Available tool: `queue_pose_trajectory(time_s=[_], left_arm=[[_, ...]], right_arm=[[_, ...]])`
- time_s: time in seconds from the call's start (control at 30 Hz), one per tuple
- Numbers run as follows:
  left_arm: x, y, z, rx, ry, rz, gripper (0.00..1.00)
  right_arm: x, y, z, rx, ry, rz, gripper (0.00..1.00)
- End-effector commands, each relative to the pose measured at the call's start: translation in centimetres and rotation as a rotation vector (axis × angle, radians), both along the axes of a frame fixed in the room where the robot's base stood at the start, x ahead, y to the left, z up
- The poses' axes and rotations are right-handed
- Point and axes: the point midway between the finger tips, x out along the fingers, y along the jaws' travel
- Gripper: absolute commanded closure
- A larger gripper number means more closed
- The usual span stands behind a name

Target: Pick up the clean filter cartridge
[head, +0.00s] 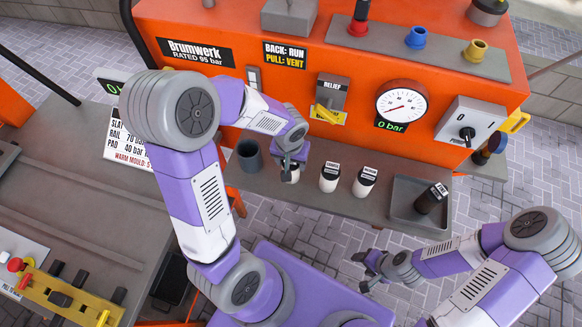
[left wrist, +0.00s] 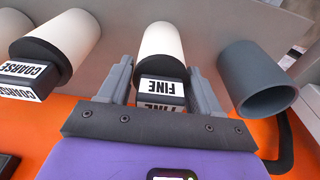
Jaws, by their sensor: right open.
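The white filter cartridge marked FINE (left wrist: 163,88) stands on the grey shelf, with a black collar and a square labelled head. In the head view it (head: 290,175) is mostly hidden behind my left gripper (head: 291,158). In the left wrist view the two fingers of my left gripper (left wrist: 160,85) lie on either side of its head; I cannot tell whether they touch it. A similar cartridge marked COARSE (left wrist: 55,50) stands beside it, also in the head view (head: 328,178). Another white cartridge (head: 364,182) stands further right. My right gripper (head: 361,272) is open and empty, in front of the shelf.
A grey cup (head: 249,156) stands left of the FINE cartridge, close to my left gripper. A dark, soiled-looking cartridge lies (head: 430,199) in a grey tray (head: 402,212) at right. The orange machine (head: 290,75) with yellow relief lever (head: 325,113) and gauge (head: 401,104) rises behind the shelf.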

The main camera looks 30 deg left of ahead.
Motion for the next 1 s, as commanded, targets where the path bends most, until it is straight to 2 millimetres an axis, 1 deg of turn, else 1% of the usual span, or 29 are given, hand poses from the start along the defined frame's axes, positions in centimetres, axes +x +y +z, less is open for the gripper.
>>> queue_pose_trajectory(time_s=[0.03,0.07,0.3,0.4,0.63,0.73,0.87,1.0], left_arm=[[0.0,0.0,0.0,0.0,0.0,0.0,0.45],[0.0,0.0,0.0,0.0,0.0,0.0,0.49],[0.0,0.0,0.0,0.0,0.0,0.0,0.86],[0.0,0.0,0.0,0.0,0.0,0.0,1.0],[0.0,0.0,0.1,-0.001,-0.001,0.0,1.0],[0.1,0.0,0.9,0.0,-0.003,0.0,1.0],[0.1,-0.1,3.2,-0.001,-0.007,0.0,1.0],[0.1,0.0,6.2,-0.001,-0.006,0.001,1.0]], right_arm=[[0.0,0.0,0.0,0.0,0.0,0.0,0.43],[0.0,0.0,0.0,0.0,0.0,0.0,0.43],[0.0,0.0,0.0,0.0,0.0,0.0,0.43],[0.0,0.0,0.0,0.0,0.0,0.0,0.43],[0.0,0.0,0.0,0.0,0.0,0.0,0.43],[0.0,0.0,0.3,0.0,0.0,0.0,0.43],[0.0,0.0,1.1,0.0,0.0,0.0,0.43],[0.0,0.0,2.0,0.0,0.0,0.0,0.43]])
